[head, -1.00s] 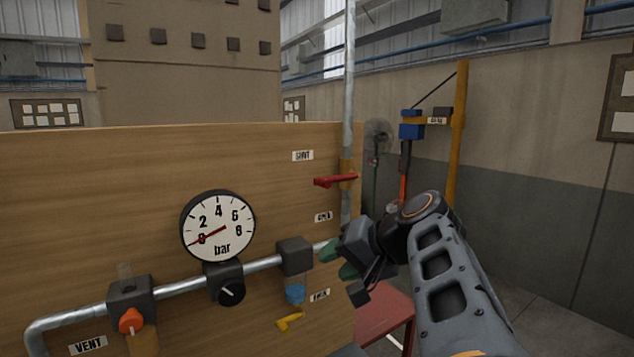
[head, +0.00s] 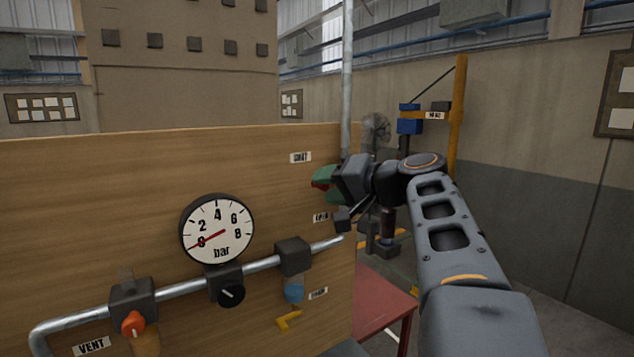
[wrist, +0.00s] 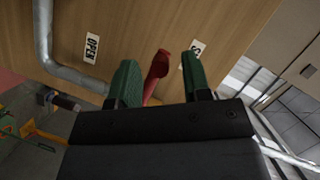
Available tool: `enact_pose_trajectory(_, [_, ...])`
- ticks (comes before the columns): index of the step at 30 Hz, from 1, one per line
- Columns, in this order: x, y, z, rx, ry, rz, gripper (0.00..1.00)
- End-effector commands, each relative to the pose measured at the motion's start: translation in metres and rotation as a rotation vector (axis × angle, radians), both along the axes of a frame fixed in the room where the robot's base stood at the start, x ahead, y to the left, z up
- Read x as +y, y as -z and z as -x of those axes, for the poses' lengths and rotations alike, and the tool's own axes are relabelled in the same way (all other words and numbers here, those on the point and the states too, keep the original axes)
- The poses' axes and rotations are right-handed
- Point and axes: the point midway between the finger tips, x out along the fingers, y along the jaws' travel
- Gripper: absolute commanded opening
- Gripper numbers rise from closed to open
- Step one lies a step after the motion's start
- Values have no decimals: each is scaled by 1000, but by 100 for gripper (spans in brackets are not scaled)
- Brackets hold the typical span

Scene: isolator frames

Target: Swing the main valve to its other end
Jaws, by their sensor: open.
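In the wrist view the red lever (wrist: 157,70) stands out between the two green fingers. My gripper (head: 328,184) is open, with a finger on each side of the lever (wrist: 165,80). The lever looks nearer the left finger in the wrist view; I cannot tell whether it touches. A SHUT label (head: 301,157) is above the gripper and an OPEN label (head: 321,217) below it.
A pressure gauge (head: 217,229) reads about zero. Below are an orange vent knob (head: 133,323), a black knob (head: 231,291) and a yellow lever (head: 289,320). A vertical pipe (head: 347,80) rises behind the gripper. A red table (head: 385,305) stands at lower right.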

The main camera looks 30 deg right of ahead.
Motion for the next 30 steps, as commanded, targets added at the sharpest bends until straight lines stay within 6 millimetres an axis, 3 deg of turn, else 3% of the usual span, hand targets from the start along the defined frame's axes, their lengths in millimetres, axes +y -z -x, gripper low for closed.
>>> enact_pose_trajectory(9, [13, 6, -26, 1, -2, -1, 44])
enact_pose_trajectory(20, [14, 7, -29, 1, 1, 0, 44])
enact_pose_trajectory(30, [14, 7, -29, -2, 0, 0, 14])
